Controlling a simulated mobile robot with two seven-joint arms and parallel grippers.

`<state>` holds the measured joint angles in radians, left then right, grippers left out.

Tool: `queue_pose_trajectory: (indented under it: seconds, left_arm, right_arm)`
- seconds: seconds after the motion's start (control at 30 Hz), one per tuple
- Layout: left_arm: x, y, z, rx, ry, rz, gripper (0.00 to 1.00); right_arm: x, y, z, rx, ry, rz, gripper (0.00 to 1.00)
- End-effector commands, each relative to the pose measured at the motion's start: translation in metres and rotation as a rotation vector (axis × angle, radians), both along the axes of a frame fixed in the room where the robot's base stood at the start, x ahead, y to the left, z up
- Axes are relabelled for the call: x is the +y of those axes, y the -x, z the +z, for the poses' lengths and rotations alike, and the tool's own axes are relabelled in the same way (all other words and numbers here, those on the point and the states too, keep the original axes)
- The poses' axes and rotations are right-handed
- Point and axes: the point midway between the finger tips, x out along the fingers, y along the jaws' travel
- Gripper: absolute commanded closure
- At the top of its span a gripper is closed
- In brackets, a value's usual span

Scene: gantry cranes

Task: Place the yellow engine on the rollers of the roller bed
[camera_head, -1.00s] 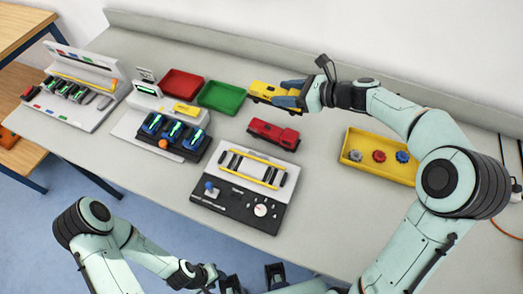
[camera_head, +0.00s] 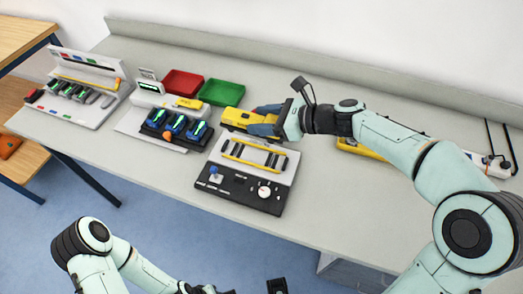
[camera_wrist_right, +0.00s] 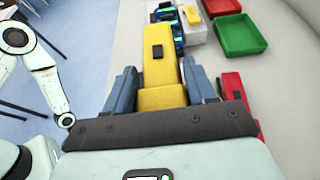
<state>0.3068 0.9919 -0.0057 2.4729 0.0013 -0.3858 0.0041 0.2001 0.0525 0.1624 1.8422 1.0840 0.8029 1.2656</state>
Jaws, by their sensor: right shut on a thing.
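The yellow engine (camera_head: 238,116) is held between the blue fingers of my right gripper (camera_head: 262,124), just beyond the far edge of the roller bed in the head view. In the right wrist view the engine (camera_wrist_right: 158,55) lies lengthwise between the two fingers, pointing away from the wrist. The roller bed (camera_head: 283,172) is white, with yellow rails, dark rollers and a black control panel; nothing rests on its rollers. Any contact below the engine is hidden. My left gripper (camera_head: 250,287) is cut off by the bottom edge, so its jaws are unclear.
A red engine (camera_wrist_right: 237,98), mostly hidden by my right gripper in the head view, lies close beside it. A red tray (camera_head: 183,83) and a green tray (camera_head: 222,92) stand behind. A rack of blue units (camera_head: 175,127) is left of the bed. A yellow tray (camera_head: 352,148) is partly covered by my arm.

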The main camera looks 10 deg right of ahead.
Motion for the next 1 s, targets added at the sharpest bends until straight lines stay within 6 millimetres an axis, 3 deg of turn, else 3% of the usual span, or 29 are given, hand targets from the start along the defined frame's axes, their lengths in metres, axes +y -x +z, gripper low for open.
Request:
queue_pose_trajectory:
  seconds: [0.03, 0.13, 0.37, 0.63, 0.77, 1.0]
  left_arm:
    - [0.0, 0.002, -0.007, 0.002, 0.0, 0.0, 0.57]
    - [0.0, 0.004, -0.012, 0.005, -0.001, 0.0, 0.57]
    - [0.0, 0.006, -0.016, 0.007, 0.0, 0.0, 0.57]
    - [0.0, 0.009, -0.029, 0.011, -0.001, 0.0, 0.57]
    - [0.0, 0.01, -0.031, 0.011, -0.001, 0.0, 0.57]
    - [0.0, 0.009, -0.03, 0.011, -0.001, 0.0, 0.57]
  right_arm:
    - [0.001, 0.001, -0.017, 0.006, -0.003, 0.002, 0.86]
    - [0.0, 0.0, -0.037, 0.003, -0.002, 0.001, 0.86]
    - [0.001, 0.0, -0.057, -0.001, -0.002, 0.0, 0.86]
    - [0.001, 0.0, -0.102, 0.003, -0.003, 0.002, 0.86]
    - [0.001, 0.0, -0.111, -0.002, -0.002, 0.001, 0.86]
    - [0.001, 0.0, -0.111, -0.003, -0.002, 0.002, 0.86]
